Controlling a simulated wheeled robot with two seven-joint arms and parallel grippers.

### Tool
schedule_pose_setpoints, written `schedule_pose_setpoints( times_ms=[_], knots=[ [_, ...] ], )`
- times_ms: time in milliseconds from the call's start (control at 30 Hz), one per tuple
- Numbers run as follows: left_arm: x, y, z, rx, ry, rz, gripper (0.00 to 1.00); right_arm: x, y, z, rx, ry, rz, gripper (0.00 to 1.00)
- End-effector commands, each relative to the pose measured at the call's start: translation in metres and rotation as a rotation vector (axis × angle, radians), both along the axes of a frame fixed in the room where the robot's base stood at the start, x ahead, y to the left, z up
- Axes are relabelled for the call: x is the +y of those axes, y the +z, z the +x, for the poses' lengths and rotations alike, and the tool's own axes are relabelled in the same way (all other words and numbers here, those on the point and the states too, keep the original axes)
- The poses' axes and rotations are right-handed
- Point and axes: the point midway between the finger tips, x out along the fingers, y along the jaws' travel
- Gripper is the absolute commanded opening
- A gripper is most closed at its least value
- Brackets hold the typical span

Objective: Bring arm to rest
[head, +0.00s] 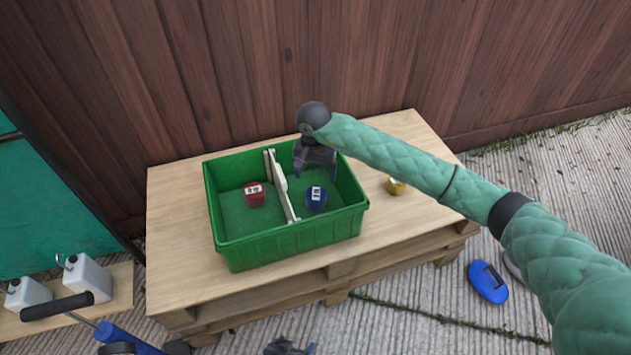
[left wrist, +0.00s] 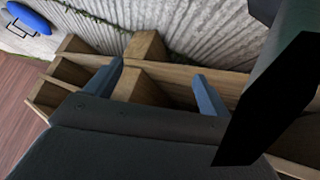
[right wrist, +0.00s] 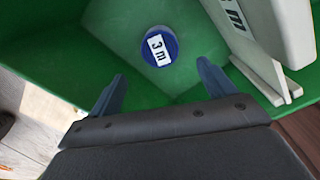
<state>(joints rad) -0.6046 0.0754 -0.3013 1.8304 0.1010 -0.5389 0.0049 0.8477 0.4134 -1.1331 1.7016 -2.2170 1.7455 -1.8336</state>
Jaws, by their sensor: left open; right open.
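My right gripper (head: 316,160) hangs over the right compartment of the green crate (head: 290,240), open and empty. In the right wrist view its fingers (right wrist: 160,90) are apart, with a blue round item (right wrist: 158,46) labelled "3 m" on the crate floor beyond them. That blue item (head: 316,198) lies below my right gripper in the head view. My left gripper (head: 290,347) shows at the bottom edge of the head view, low in front of the pallet. In the left wrist view its fingers (left wrist: 160,85) are open and empty, with pallet wood behind them.
A white divider (head: 281,185) splits the crate; a red item (head: 254,194) lies in its left compartment. A yellow item (head: 395,186) sits on the pallet table (head: 180,250) to the right. White canisters (head: 88,277) stand at left. A blue object (head: 488,282) lies on the ground.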

Motion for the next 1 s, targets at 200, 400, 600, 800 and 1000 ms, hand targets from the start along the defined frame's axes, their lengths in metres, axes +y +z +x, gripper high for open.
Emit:
schedule_pose_setpoints(
  times_ms=[200,400,600,800,1000],
  knots=[
    [0.0,0.003,0.004,-0.009,0.001,-0.002,0.82,0.0,0.008,0.0,0.0,0.0,0.0,0.82],
    [0.0,0.004,0.005,-0.012,0.001,-0.002,0.82,0.0,0.008,0.0,0.0,0.0,0.0,0.82],
    [0.0,0.004,0.005,-0.011,0.001,-0.002,0.82,0.0,0.008,0.0,0.0,0.0,0.0,0.82],
    [0.0,0.033,0.007,-0.001,-0.004,0.0,0.82,0.0,0.026,0.0,-0.001,0.0,0.0,0.82],
    [-0.003,0.1,0.014,0.039,-0.02,0.004,0.82,0.0,0.062,0.0,0.0,0.0,0.0,0.82]
  ],
)
